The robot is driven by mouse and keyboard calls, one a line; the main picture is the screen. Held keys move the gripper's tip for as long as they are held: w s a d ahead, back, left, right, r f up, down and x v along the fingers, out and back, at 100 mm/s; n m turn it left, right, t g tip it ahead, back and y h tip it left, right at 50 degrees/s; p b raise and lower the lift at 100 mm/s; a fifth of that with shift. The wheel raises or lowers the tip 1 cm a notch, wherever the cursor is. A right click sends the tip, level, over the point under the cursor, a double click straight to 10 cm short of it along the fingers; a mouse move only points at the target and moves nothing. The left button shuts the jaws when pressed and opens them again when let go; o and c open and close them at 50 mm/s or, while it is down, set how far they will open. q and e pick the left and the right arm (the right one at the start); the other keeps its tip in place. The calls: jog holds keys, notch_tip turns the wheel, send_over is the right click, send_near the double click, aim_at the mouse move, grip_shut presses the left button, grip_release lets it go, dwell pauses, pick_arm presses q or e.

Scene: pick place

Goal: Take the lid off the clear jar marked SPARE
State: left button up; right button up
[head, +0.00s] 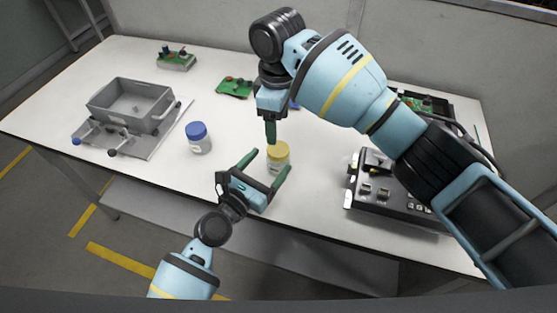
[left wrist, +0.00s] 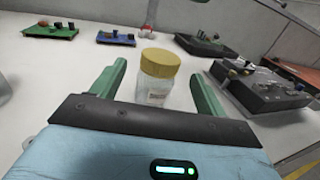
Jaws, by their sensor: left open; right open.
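A clear jar with a yellow lid (head: 278,152) stands upright near the table's front edge. In the left wrist view this jar (left wrist: 157,88) stands between the fingers, with a small label too small to read. My left gripper (head: 264,167) is open, its green fingers on either side of the jar, with gaps visible. My right gripper (head: 271,135) points down just above and behind the yellow lid; its fingers overlap in this view and it is open. A second clear jar with a blue lid (head: 198,136) stands to the left; I see no readable marking on it.
A grey bin (head: 133,104) sits on a tray at the left. Green circuit boards (head: 234,88) (head: 177,59) lie towards the back. A dark control box (head: 390,192) stands right of the yellow-lidded jar. The table between the bin and the back boards is clear.

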pick_arm(q)
jog(key=shift+x, duration=2.7)
